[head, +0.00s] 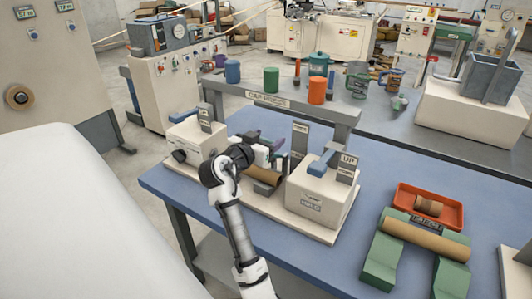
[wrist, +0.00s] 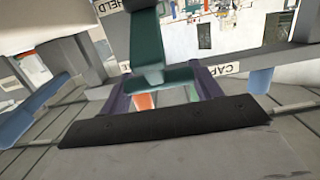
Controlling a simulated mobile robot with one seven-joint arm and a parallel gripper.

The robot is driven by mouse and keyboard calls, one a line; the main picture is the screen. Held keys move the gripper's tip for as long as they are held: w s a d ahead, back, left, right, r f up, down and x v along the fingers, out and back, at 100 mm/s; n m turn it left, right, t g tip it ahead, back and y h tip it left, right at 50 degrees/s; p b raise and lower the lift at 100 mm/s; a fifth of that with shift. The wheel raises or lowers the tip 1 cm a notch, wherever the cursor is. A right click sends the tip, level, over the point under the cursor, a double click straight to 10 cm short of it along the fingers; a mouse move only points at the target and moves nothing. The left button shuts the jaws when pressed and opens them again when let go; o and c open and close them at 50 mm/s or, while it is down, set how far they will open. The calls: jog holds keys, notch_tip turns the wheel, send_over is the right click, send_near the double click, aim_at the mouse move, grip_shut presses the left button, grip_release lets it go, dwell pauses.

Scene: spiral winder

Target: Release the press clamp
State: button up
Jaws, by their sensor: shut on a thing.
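The press under the sign CAP PRESS (head: 268,100) has two white blocks, a left one (head: 196,143) and a right one (head: 318,205), each with a blue lever. A label reading UP (head: 348,162) stands by the right lever. A brown tube (head: 265,176) lies between the blocks. My gripper (head: 272,148) is between the blocks, above the tube. In the wrist view its purple fingers (wrist: 162,90) are shut on the teal clamp handle (wrist: 147,52), which has a crossbar between them. A label reading HELD (wrist: 108,6) is beside the handle. The clamp's lower part is hidden.
A red tray (head: 459,214) and a green cradle with a brown tube (head: 425,240) are on the blue table (head: 385,165) at right. The table between press and cradle is clear.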

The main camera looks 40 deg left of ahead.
jog(key=w+r, duration=0.1)
jog(key=w+r+p, duration=0.1)
jog(key=w, duration=0.1)
jog(key=shift+w+a+r, duration=0.1)
jog(key=shift+a+r, duration=0.25)
jog(key=w+a+g+h+p, duration=0.1)
jog(key=w+g+p, duration=0.3)
jog(key=w+p, duration=0.1)
jog(key=shift+w+a+g, duration=0.25)
jog(key=shift+w+g, duration=0.05)
jog(key=shift+w, duration=0.4)
jog(key=shift+f, duration=0.15)
jog(key=o, duration=1.4)
